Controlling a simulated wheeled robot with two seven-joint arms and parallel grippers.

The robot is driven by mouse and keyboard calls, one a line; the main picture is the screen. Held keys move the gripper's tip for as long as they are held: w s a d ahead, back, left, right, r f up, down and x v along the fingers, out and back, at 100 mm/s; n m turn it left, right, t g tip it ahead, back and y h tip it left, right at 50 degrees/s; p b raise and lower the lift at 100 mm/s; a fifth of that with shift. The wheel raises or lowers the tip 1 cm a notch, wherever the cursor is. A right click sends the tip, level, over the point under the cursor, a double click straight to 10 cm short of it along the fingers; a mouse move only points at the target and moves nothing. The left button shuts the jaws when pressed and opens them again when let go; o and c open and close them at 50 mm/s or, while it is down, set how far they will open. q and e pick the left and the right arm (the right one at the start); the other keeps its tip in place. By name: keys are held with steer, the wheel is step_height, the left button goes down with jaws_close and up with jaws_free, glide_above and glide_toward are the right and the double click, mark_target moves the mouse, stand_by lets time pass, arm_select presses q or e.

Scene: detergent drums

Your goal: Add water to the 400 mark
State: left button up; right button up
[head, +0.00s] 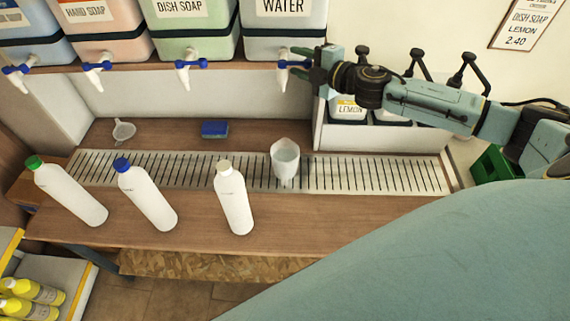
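The water drum (285,22) stands at the top, labelled WATER. Its tap (284,74) has a white spout and a blue lever. A translucent measuring jug (285,163) stands upright on the slotted drain grate, below the tap. It seems to hold some clear liquid, but its marks and level are too small to read. My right gripper (309,66) is at the tap's lever, reaching in from the right. Its fingers overlap the lever, and I cannot tell whether they grip it. My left gripper is not in view.
Dish soap (182,25) and hand soap (90,28) drums stand left of the water. Three white bottles (234,198) stand along the counter front. A blue sponge (214,129) and a small strainer (123,130) lie behind the grate (372,175). The grate right of the jug is clear.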

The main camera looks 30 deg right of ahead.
mark_target(310, 66)
steer(key=o, duration=0.3)
steer(key=shift+s, duration=0.1)
steer(key=shift+b+v, duration=0.6)
steer(key=shift+v, duration=0.85)
steer(key=shift+s+d+r+b, duration=0.2)
steer(key=shift+s+d+b, duration=0.1)
steer(key=shift+s, duration=0.3)
